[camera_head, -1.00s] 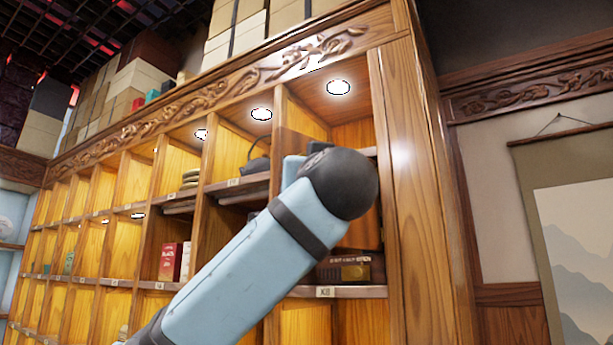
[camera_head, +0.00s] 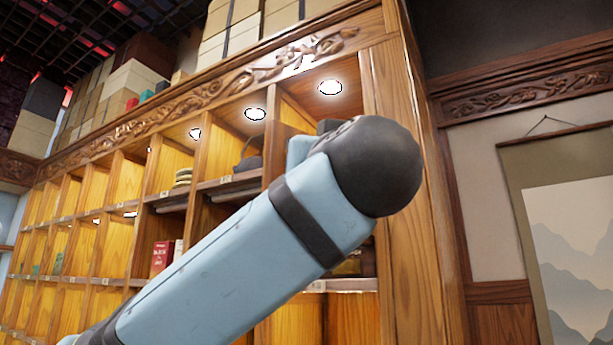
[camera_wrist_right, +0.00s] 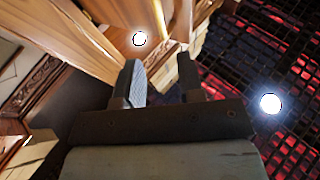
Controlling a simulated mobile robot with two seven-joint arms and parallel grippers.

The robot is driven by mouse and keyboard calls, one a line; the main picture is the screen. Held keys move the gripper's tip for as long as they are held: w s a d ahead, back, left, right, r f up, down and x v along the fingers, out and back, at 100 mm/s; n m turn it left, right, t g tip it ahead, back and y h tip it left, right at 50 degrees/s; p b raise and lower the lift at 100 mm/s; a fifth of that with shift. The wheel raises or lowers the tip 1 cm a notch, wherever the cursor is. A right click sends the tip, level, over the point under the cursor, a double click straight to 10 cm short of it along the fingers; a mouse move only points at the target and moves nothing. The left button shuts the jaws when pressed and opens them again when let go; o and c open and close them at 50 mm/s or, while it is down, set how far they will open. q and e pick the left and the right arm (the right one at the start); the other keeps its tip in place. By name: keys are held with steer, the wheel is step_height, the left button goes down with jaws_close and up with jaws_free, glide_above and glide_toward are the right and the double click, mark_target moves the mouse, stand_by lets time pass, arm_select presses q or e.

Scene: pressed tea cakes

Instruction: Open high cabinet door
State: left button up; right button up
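The tall wooden cabinet (camera_head: 395,75) fills the middle of the head view, with lit open cubbies. A darker brown panel (camera_head: 277,148), possibly the door, shows at the upper right cubby, mostly hidden behind my light-blue arm. I cannot tell how far it stands open. My right gripper (camera_wrist_right: 161,80) shows in the right wrist view with its two fingers apart. A narrow dark wooden board (camera_wrist_right: 182,18) lies beyond the right-hand fingertip; I cannot tell whether they touch. In the head view, no fingers show clearly. My left gripper cannot be made out.
Boxes (camera_head: 130,85) stand along the cabinet's top. Red packets (camera_head: 162,257) and stacked round items (camera_head: 183,176) sit in cubbies. A hanging scroll (camera_head: 570,240) is on the wall at right. Shelf edges and dividers lie close around my arm.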

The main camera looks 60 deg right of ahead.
steer(key=v, duration=0.4)
steer(key=shift+b, duration=0.35)
steer(key=shift+d, duration=0.1)
